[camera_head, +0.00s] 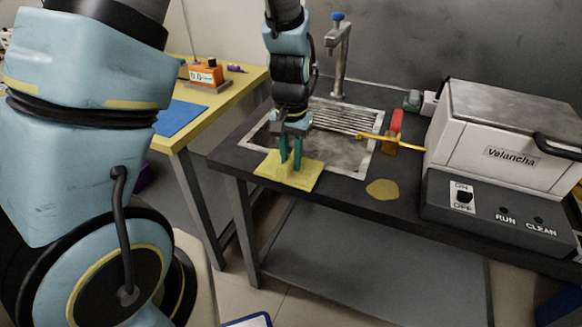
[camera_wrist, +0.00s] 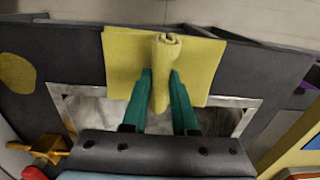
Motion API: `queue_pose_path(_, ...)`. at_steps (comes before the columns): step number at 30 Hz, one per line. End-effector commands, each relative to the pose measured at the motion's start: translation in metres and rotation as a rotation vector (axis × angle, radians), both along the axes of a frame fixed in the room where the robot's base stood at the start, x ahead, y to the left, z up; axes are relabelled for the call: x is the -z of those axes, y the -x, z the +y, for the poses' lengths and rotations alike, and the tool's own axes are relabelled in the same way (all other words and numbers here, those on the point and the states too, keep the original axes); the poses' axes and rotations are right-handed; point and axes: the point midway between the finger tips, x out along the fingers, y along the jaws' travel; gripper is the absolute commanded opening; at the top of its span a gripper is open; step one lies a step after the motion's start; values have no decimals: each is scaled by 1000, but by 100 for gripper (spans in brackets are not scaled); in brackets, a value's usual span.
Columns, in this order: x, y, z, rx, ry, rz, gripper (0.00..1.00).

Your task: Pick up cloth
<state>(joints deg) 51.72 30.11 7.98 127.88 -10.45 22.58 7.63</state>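The yellow cloth (camera_head: 306,181) lies at the front left of the dark table, over the near edge of the sink. It also shows in the wrist view (camera_wrist: 125,62), mostly flat with a raised fold in its middle. My gripper (camera_head: 291,163) points down onto the cloth. In the wrist view, its two green fingers (camera_wrist: 161,76) stand on either side of the fold and pinch it between their tips. Most of the cloth is still spread out around the fingers.
A metal sink (camera_head: 340,150) with a tall tap (camera_head: 339,55) is behind the cloth. A yellow spill patch (camera_head: 383,189) lies to the right. A white Velancha machine (camera_head: 505,150) stands at the right end. A yellow table (camera_head: 235,85) is on the left.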

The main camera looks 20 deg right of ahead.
Motion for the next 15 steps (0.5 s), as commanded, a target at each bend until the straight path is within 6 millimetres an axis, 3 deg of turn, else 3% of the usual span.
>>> queue_pose_path(10,-3,0,0,0,-1,1,0)
queue_pose_path(15,-28,0,0,0,1,-1,0)
